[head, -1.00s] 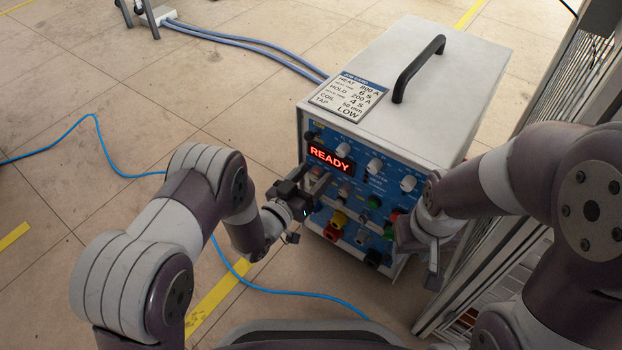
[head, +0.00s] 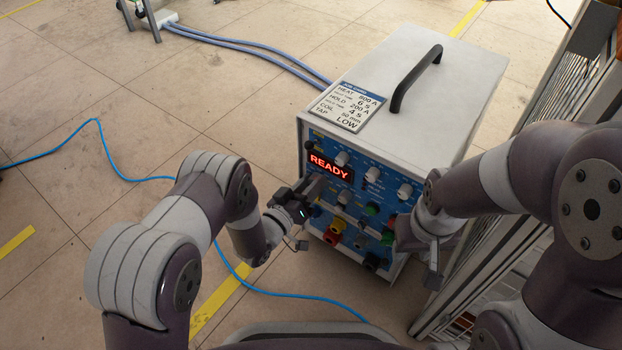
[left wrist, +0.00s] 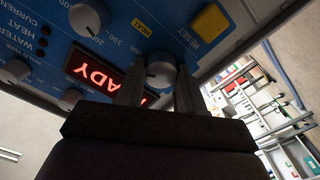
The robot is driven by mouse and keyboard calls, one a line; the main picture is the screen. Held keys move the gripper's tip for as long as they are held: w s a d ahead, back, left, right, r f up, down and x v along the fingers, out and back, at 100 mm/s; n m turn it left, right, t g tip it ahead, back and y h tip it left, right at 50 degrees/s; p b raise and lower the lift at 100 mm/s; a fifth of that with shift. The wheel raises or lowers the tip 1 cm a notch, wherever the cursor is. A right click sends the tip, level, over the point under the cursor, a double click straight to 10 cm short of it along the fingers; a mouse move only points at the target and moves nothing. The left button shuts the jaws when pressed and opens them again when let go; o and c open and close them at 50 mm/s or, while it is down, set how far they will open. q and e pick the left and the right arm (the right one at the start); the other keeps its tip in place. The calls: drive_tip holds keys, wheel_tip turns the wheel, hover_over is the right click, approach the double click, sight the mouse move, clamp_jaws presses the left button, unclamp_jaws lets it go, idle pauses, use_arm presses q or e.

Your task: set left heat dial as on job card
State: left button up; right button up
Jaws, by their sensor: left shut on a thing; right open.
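The heater (head: 420,110) has a blue front panel with several white dials and a red display (head: 329,167) reading READY. The job card (head: 355,103) on its top reads HEAT 800 A, 6 S, HOLD 200 A, 4 S, COIL 50 mm, TAP LOW. My left gripper (head: 314,188) is at the panel's left side, just below the display. In the left wrist view its two fingers are shut on a grey-white dial (left wrist: 160,71), beside a yellow HEAT label. The dial's exact setting is not readable; the head view hides it. My right gripper (head: 433,268) is open and empty, right of the panel.
A yellow RESET button (left wrist: 211,24) and another dial (left wrist: 88,18) sit close to the held dial. Coloured sockets (head: 337,227) line the lower panel. A metal rack (head: 500,230) stands close on the right. A blue cable (head: 290,292) crosses the floor.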

use_arm(q)
drive_tip(key=shift+f+n+p, duration=0.1)
drive_tip(key=shift+n+p, duration=0.9)
drive_tip(key=shift+n, duration=0.9)
drive_tip(key=o, duration=1)
drive_tip(key=shift+o, duration=0.2)
